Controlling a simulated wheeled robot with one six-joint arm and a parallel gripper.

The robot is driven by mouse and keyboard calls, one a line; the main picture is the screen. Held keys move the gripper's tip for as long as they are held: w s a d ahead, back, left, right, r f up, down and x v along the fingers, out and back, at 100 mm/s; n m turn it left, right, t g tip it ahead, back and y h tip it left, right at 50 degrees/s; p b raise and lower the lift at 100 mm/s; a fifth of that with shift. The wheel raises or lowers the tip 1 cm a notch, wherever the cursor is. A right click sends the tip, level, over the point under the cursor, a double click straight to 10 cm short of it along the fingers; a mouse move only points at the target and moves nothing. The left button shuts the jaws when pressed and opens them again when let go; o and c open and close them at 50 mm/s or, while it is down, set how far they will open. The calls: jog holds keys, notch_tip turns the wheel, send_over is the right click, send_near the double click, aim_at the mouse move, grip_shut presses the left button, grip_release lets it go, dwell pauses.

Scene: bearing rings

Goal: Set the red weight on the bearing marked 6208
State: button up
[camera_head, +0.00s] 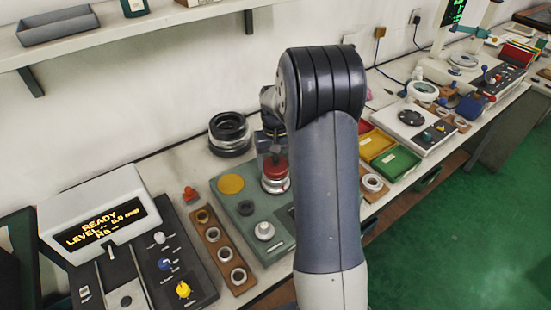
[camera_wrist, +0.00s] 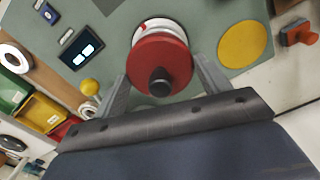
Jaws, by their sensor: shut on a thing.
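The red weight (camera_head: 274,167) is a round disc with a dark knob, seen from above in the wrist view (camera_wrist: 172,55). My gripper (camera_wrist: 160,70) has a finger on each side of it and is shut on it. A pale metallic ring shape (camera_head: 275,186) shows just under the weight, over the grey-green plate; it also shows in the wrist view (camera_wrist: 158,27). I cannot tell whether the weight touches it. Several bearing rings sit in a brown wooden strip (camera_head: 226,260) left of the plate. No 6208 marking is readable.
The grey-green plate (camera_head: 282,248) carries a yellow disc (camera_head: 230,184), a dark knob and a white knob (camera_head: 264,231). Stacked dark rings (camera_head: 229,134) stand behind it. A display unit (camera_head: 95,215) is at left. Yellow and green bins (camera_head: 393,164) are at right.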

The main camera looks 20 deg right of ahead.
jog(key=shift+f, duration=0.45)
dwell(0.6)
jog(key=o, duration=1.5)
notch_tip(320, 180, up, 11)
jog(key=shift+f+b, duration=0.1)
jog(key=shift+b, duration=0.6)
jog(key=shift+f, duration=0.1)
notch_tip(320, 180, down, 11)
jog(key=shift+r+p, duration=0.1)
jog(key=shift+p, duration=0.3)
jog(key=shift+r, duration=0.15)
